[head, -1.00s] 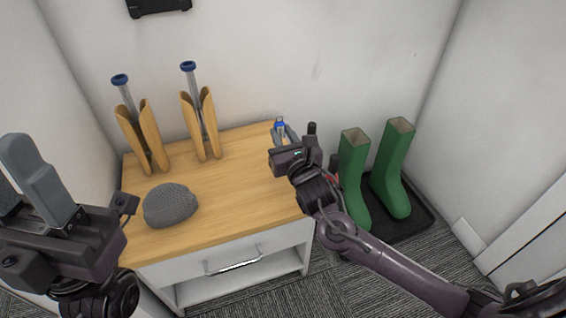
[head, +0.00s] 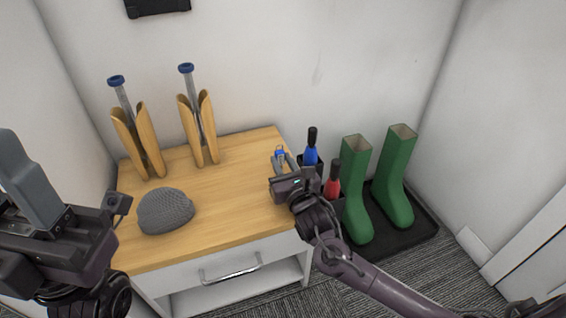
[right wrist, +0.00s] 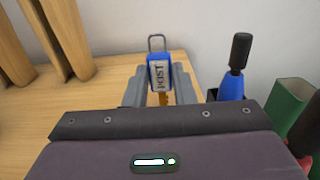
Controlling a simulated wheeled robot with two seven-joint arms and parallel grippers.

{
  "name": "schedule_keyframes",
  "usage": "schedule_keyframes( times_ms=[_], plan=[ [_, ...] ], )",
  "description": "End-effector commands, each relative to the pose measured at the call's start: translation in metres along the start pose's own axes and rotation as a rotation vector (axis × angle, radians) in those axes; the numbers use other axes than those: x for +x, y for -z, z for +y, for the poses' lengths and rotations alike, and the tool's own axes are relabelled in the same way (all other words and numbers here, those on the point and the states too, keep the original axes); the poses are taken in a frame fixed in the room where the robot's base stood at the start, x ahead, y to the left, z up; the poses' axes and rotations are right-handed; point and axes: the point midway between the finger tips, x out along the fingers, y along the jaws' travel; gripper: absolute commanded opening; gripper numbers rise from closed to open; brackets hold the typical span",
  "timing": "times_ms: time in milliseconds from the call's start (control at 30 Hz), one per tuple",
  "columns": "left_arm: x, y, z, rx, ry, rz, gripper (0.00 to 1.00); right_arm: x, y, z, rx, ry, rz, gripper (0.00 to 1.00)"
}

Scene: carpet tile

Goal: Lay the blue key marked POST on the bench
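The blue key (head: 280,152) is at the tips of my right gripper (head: 281,160), over the right back part of the wooden bench top (head: 232,195). In the right wrist view, the key (right wrist: 161,71) shows a pale label reading POST, a metal loop at its far end and a brass part toward my palm. The fingers of my right gripper (right wrist: 160,85) press on it from both sides. Whether the key touches the bench cannot be told. My left gripper (head: 75,215) is at the left edge of the head view, away from the bench items; its finger opening is unclear.
A grey knitted hat (head: 165,211) lies on the bench's front left. Two wooden boot-tree shapes (head: 150,140) stand at the back. Right of the bench are blue-handled (head: 311,152) and red-handled (head: 333,180) items and green boots (head: 395,180) on a black tray (head: 425,228). The bench middle is clear.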

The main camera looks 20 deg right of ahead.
Motion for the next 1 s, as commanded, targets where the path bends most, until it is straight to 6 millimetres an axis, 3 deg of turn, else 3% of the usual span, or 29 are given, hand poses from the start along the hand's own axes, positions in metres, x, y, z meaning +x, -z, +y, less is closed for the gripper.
schedule_keyframes(
  times_ms=[33,167,500,667,1000],
  plan=[
    [0.0,0.0,0.0,0.0,0.002,0.0,0.36,0.0,0.0,0.0,0.0,0.0,0.001,0.29],
    [-0.001,0.0,-0.001,0.0,0.005,-0.001,0.36,0.0,0.0,0.0,0.0,0.0,0.001,0.45],
    [-0.003,-0.001,-0.001,0.0,0.008,-0.008,0.36,-0.001,-0.003,0.0,0.0,0.0,0.001,0.45],
    [0.007,0.0,-0.002,0.0,0.008,-0.008,0.36,-0.025,-0.004,0.0,-0.002,-0.002,0.005,0.45],
    [0.016,-0.001,-0.002,-0.007,0.017,-0.047,0.36,-0.096,-0.005,0.0,0.0,-0.001,0.005,0.45]
  ],
)
